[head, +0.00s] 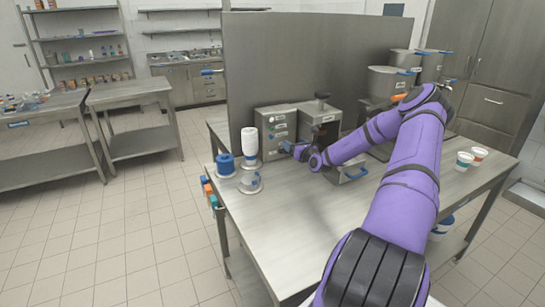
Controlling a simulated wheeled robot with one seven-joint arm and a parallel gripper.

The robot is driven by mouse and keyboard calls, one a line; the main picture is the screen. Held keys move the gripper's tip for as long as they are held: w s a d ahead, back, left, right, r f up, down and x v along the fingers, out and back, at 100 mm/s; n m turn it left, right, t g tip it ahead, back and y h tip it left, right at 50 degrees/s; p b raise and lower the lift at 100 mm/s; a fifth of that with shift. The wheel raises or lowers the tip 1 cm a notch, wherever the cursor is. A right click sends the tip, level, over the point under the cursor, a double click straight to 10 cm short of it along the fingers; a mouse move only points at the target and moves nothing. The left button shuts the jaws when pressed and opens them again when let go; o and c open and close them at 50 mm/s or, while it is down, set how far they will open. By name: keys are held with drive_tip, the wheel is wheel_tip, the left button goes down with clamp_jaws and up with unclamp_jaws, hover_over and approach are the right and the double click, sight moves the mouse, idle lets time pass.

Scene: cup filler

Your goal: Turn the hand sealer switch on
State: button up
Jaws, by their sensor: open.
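A steel box (274,124) with several small labels or controls on its front stands on the steel table against the partition. To its right is a second steel machine (321,118) with a black knob on top. I cannot tell for sure which of the two is the hand sealer, and the switch itself is too small to make out. My gripper (287,148) is open and close in front of the box's lower right front, at the end of my purple arm. I cannot tell if it touches the box. My wrist hides part of the second machine's lower front.
Left of the box stand a white bottle (250,142), a blue roll (225,163) and a clear domed item (250,183). Cups (465,160) stand at the right. A tall partition (290,55) backs the table. The front left tabletop is clear.

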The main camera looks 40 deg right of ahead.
approach(286, 152)
drive_tip(key=shift+w+f, duration=0.15)
drive_tip(key=shift+w, duration=0.7)
drive_tip(key=x, duration=0.7)
drive_tip(key=shift+w+d, duration=0.15)
drive_tip(key=shift+w, duration=0.1)
drive_tip(key=shift+m, duration=0.3)
drive_tip(key=c, duration=0.9)
